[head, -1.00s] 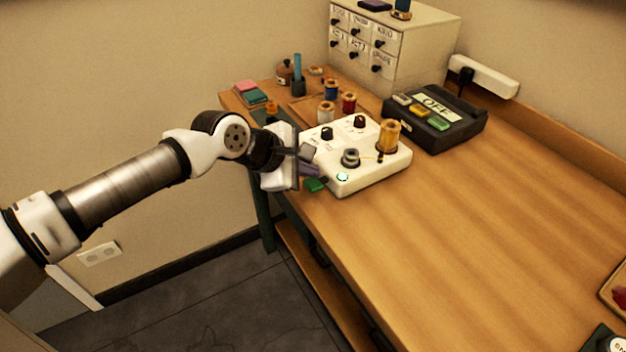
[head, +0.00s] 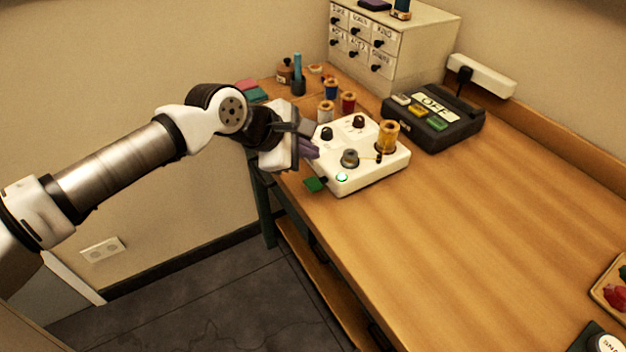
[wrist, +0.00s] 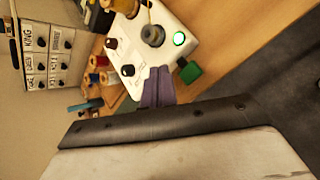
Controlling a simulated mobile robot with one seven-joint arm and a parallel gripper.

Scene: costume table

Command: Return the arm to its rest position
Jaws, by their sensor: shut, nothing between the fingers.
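My gripper (head: 310,148) is shut and empty at the left edge of the white machine (head: 372,176), just above or beside it; the exact gap cannot be told. In the wrist view its purple-grey fingers (wrist: 158,88) lie together in front of the white machine (wrist: 182,40).
Behind the machine stand several thread spools (head: 348,102) and a small drawer cabinet (head: 400,45). A black box with an OFF sign (head: 433,118) is to the right. A tray (head: 612,295) sits at the right edge. The table's middle (head: 480,220) is clear.

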